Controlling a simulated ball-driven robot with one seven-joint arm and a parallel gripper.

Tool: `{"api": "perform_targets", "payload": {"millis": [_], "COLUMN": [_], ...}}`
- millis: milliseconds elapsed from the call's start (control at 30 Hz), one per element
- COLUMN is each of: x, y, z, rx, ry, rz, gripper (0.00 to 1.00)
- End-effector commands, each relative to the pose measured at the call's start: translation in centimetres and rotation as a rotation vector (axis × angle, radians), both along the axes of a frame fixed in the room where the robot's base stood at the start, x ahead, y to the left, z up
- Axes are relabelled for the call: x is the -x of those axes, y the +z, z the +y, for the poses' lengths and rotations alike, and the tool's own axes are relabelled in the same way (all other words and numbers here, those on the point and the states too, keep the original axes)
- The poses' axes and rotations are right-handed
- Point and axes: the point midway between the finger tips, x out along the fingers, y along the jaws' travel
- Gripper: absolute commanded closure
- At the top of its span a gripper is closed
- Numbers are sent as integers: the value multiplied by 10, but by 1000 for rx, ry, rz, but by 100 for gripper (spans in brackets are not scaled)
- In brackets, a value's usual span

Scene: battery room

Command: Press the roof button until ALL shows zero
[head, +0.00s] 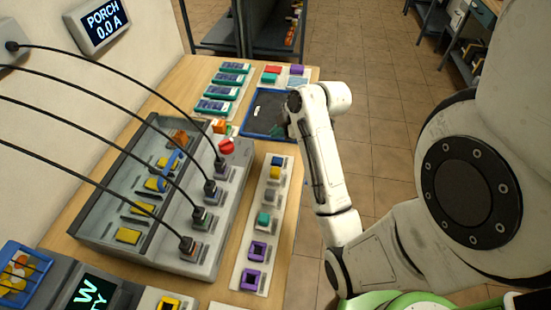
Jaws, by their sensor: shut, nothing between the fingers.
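A wall display (103,24) at the upper left reads "PORCH 0.0 A". A second display (88,296) is cut off at the lower left; only "W" and "TY" can be read on it. No display in view reads ALL. I cannot tell any button marked roof. My gripper (285,126) is mostly hidden behind my wrist; a small dark part shows over the blue-rimmed tray's near edge. It is shut and holds nothing that I can see.
A grey box (207,254) with cables, yellow blocks and a red knob (226,146) fills the bench's middle. A pale strip (242,284) with coloured square parts lies to its right. The blue-rimmed tray (247,133) is behind, near green modules (217,106). Tiled floor lies right.

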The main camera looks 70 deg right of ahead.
Motion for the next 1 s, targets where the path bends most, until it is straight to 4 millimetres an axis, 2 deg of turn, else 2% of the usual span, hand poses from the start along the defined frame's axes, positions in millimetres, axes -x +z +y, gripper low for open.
{"api": "perform_targets", "payload": {"millis": [167, 367, 800, 1000], "x": [0, 0, 0, 0], "y": [-3, -17, -70, -86], "z": [0, 0, 1, 1], "rx": [-1, -2, -2, -2], "ry": [0, -2, -2, 0], "rz": [0, 1, 1, 1], "gripper": [100, 100, 100, 100]}}
